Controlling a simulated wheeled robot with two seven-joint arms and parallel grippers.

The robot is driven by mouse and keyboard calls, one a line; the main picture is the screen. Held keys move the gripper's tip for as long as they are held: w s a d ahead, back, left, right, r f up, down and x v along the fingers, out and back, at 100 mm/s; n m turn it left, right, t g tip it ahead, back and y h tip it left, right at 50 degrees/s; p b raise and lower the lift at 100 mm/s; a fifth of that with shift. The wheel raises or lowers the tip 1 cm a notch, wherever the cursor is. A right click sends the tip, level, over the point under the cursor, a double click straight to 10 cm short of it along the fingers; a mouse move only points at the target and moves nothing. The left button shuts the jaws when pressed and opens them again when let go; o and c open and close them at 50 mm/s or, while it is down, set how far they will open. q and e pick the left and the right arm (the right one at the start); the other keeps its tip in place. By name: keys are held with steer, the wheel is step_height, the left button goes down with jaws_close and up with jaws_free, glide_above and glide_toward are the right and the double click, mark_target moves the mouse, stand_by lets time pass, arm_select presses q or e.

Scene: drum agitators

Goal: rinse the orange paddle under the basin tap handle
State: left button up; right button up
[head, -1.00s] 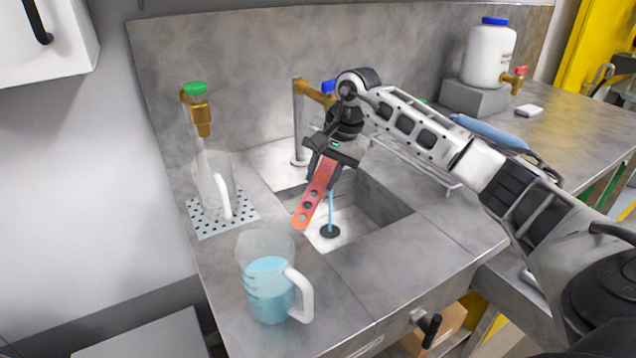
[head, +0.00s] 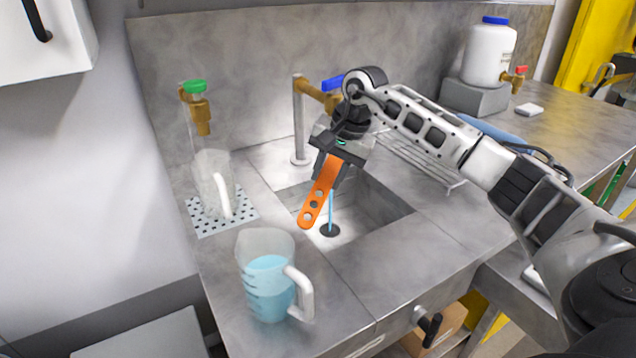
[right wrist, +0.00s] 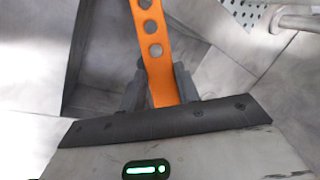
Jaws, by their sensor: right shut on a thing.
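The orange paddle (head: 322,187), a flat strip with round holes, hangs tilted over the sink basin (head: 375,215). My right gripper (head: 336,162) is shut on its upper end. In the right wrist view the paddle (right wrist: 146,43) runs out from between the fingers (right wrist: 158,88). The brass basin tap (head: 315,91) with a blue handle (head: 331,82) stands behind, partly hidden by my wrist. A thin blue stream (head: 331,212) runs down to the dark drain (head: 330,230). It shows just right of the paddle's lower part; I cannot tell whether they touch. My left gripper is not in view.
A jug of blue liquid (head: 267,280) stands at the front left of the counter. An empty clear jug (head: 212,185) stands on a perforated plate (head: 240,222) below a green-handled tap (head: 195,88). A wire rack (head: 425,165) lies right of the basin.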

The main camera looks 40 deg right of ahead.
steer(key=shift+s+a, duration=0.15)
steer(key=shift+s, duration=0.4)
steer(key=shift+s+a, duration=0.15)
steer(key=shift+s, duration=0.4)
steer(key=s+b, duration=0.1)
steer(key=s+a, duration=0.1)
steer(key=s, duration=0.1)
steer(key=s+b, duration=0.1)
steer(key=s, duration=0.1)
steer(key=shift+a+b, duration=0.3)
steer(key=shift+b, duration=0.05)
steer(key=s+a+r, duration=0.1)
steer(key=s+r, duration=0.3)
steer(key=shift+s+a, duration=0.3)
steer(key=shift+s, duration=0.1)
stand_by(0.4)
stand_by(0.7)
